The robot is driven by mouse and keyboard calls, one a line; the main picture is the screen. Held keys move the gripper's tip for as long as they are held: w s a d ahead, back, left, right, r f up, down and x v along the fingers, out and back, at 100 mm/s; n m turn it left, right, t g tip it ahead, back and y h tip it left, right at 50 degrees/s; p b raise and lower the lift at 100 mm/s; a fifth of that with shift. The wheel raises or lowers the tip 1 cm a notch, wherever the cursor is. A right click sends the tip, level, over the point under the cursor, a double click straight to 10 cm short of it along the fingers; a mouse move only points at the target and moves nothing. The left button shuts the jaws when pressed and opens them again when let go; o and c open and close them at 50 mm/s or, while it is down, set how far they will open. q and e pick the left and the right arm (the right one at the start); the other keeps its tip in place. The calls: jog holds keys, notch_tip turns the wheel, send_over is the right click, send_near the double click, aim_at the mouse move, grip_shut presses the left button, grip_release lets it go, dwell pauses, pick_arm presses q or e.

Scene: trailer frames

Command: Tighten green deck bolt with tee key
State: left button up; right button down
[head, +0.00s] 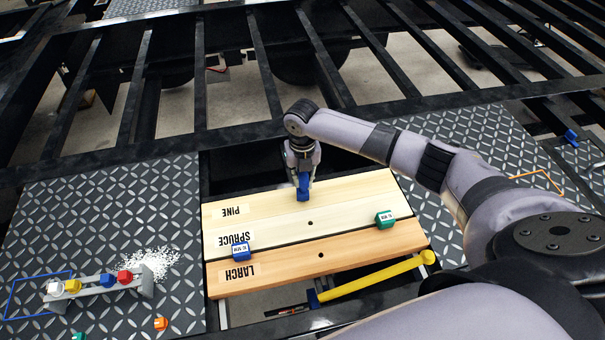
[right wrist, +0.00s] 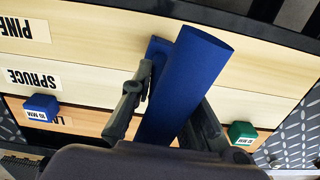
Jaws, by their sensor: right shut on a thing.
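My right gripper (head: 303,178) is above the pine and spruce planks, shut on a blue tool, which I take to be the tee key (head: 303,194). In the right wrist view the fingers (right wrist: 165,108) are on both sides of the tee key's blue bar (right wrist: 185,85); its lower end is hidden. The green deck bolt (head: 385,219) has a white label and stands at the right end of the planks, to the right of the gripper and apart from it. It also shows in the right wrist view (right wrist: 242,131). My left gripper is not in view.
A blue bolt (head: 241,251) stands at the left of the planks. A rack (head: 100,288) with white, yellow, blue and red pieces is on the left tread plate (head: 110,215). A yellow bar (head: 370,277) lies in front of the larch plank (head: 300,272). Open frame beams are behind.

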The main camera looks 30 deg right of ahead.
jog(key=m+p, duration=0.1)
jog(key=m, duration=0.2)
jog(key=shift+r+p, duration=0.25)
jog(key=shift+p, duration=0.1)
jog(key=shift+f+m, duration=0.25)
jog(key=shift+m, duration=0.65)
jog(key=m, duration=0.4)
jog(key=shift+m, duration=0.4)
jog(key=m, duration=0.6)
jog(key=shift+r, duration=0.1)
jog(key=shift+r, duration=2.5)
